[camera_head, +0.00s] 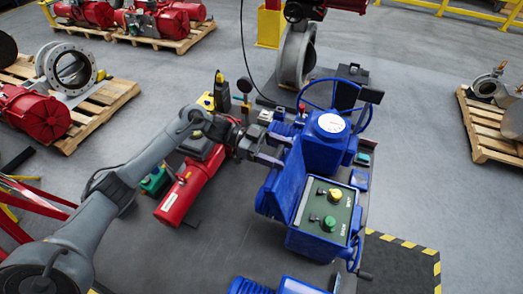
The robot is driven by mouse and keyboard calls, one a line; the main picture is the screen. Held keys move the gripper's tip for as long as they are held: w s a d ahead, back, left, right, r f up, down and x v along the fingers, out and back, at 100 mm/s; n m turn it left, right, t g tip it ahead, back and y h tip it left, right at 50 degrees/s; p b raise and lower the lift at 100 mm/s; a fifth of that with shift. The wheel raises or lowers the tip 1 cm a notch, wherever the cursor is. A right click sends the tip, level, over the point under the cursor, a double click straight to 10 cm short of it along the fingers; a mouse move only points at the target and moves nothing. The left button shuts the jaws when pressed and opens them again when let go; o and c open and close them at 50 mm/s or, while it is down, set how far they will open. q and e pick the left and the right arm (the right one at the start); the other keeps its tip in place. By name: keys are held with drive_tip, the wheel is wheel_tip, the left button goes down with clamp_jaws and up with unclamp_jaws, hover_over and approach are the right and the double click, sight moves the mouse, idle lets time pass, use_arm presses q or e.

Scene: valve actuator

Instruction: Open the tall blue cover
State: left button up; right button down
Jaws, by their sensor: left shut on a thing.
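The blue valve actuator (322,155) stands at the centre of the grey platform, with a handwheel on top and a round white dial. The tall blue cover (295,185) looks swung up along the left side of the control panel (328,216), whose yellow and green knobs show. My left gripper (272,149) is at the upper left of the cover, shut on its edge as far as I can see. The exact contact between its fingers and the cover is small and partly hidden. My right gripper is out of view.
A red cylinder (184,196) lies left of the actuator, under my left arm. Small tools and a yellow-black device (219,92) stand behind it. More blue housing (285,287) shows at the bottom. Pallets (100,105) with valve parts stand left and right. Open floor lies to the right.

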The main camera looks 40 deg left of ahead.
sight(289, 154)
use_arm(q)
drive_tip(key=shift+w+d+r, duration=0.2)
drive_tip(key=shift+d+r, duration=0.2)
drive_tip(key=shift+d, duration=0.35)
drive_tip(key=shift+w+d, duration=0.2)
drive_tip(key=shift+d, duration=0.4)
drive_tip(key=o, duration=1.4)
drive_tip(key=shift+s+a, duration=0.1)
drive_tip(key=shift+a, duration=0.4)
drive_tip(key=shift+b+v, duration=1.85)
drive_tip(key=shift+v, duration=3.1)
drive_tip(key=shift+r, duration=0.15)
